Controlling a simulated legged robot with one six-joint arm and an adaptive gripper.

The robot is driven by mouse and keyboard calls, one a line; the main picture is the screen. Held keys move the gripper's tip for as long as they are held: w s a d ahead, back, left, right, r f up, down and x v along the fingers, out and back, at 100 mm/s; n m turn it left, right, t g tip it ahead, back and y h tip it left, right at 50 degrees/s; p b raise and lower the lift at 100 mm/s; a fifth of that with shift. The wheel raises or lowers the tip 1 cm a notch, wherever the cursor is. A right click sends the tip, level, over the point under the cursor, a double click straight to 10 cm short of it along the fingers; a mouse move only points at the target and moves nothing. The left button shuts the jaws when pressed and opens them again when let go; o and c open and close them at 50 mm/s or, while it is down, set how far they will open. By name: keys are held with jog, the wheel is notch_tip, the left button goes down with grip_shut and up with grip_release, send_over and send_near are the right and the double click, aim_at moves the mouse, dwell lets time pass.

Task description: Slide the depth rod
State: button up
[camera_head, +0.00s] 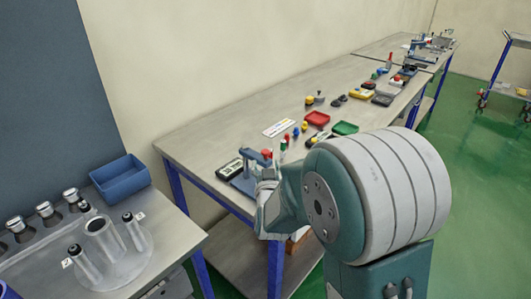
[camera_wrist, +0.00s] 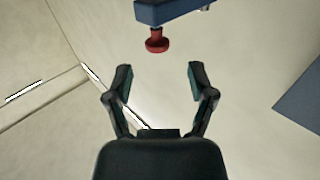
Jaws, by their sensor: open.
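A blue bench stand (camera_head: 243,183) is at the near end of the long table, partly hidden by my arm. In the wrist view a blue arm (camera_wrist: 172,10) enters from the top edge, with a red round knob (camera_wrist: 157,45) below it on a short stem. I cannot tell for sure which part is the depth rod. My gripper (camera_wrist: 160,75) is open and empty. Its fingertips point toward the knob, which lies just beyond them, roughly midway between them and apart from both. In the head view the fingers are hidden behind my wrist.
A dark meter (camera_head: 229,169) lies left of the stand. Red (camera_head: 316,118) and green (camera_head: 345,128) trays and small parts lie farther along the table (camera_head: 210,140). A steel bench at left holds a blue bin (camera_head: 120,178) and a grey fixture (camera_head: 106,245).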

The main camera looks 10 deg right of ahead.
aim_at(266, 154)
jog(key=w, duration=0.3)
jog(key=w+d, duration=0.1)
jog(key=w, duration=0.2)
jog(key=shift+d, duration=0.1)
grip_shut()
